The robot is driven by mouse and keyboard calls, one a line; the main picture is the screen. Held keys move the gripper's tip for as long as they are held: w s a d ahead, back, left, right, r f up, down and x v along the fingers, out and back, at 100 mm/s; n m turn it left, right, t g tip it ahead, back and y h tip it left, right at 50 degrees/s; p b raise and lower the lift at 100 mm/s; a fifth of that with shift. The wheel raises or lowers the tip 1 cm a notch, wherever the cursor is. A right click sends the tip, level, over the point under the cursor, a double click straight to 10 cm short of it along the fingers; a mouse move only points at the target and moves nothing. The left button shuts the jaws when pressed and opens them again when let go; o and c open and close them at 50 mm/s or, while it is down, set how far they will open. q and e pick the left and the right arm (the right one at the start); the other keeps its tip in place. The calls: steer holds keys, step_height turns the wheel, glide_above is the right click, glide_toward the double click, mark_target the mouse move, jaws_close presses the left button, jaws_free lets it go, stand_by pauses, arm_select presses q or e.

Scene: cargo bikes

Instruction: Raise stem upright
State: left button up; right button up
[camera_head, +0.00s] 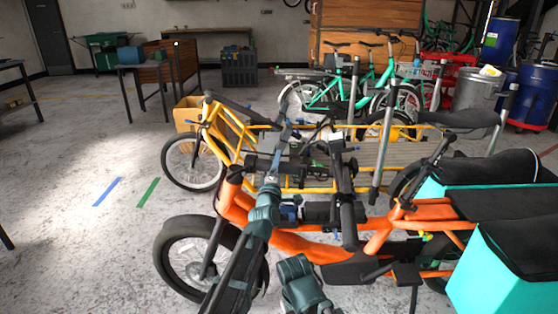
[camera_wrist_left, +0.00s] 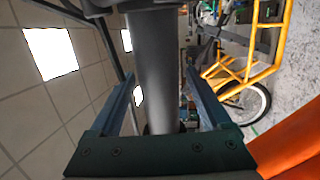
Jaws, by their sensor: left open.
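The orange cargo bike (camera_head: 380,222) stands across the foreground in the head view. In the left wrist view, a thick dark grey tube (camera_wrist_left: 155,45), which looks like the stem, runs lengthwise between the fingers of my left gripper (camera_wrist_left: 160,82). The gripper is open, with one finger on each side of the tube; whether either touches it is unclear. In the head view my left arm reaches up over the bike's front, and the left gripper (camera_head: 287,134) is small among dark bars. The stem's base and hinge cannot be made out there.
A yellow cargo bike (camera_head: 310,182) stands close behind the orange one. Turquoise boxes (camera_head: 505,270) sit on the right. Green bikes (camera_head: 340,90) and blue drums (camera_head: 535,95) are farther back. The floor at left is mostly clear.

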arm_select(q)
steer(key=shift+x, duration=1.3)
jaws_close()
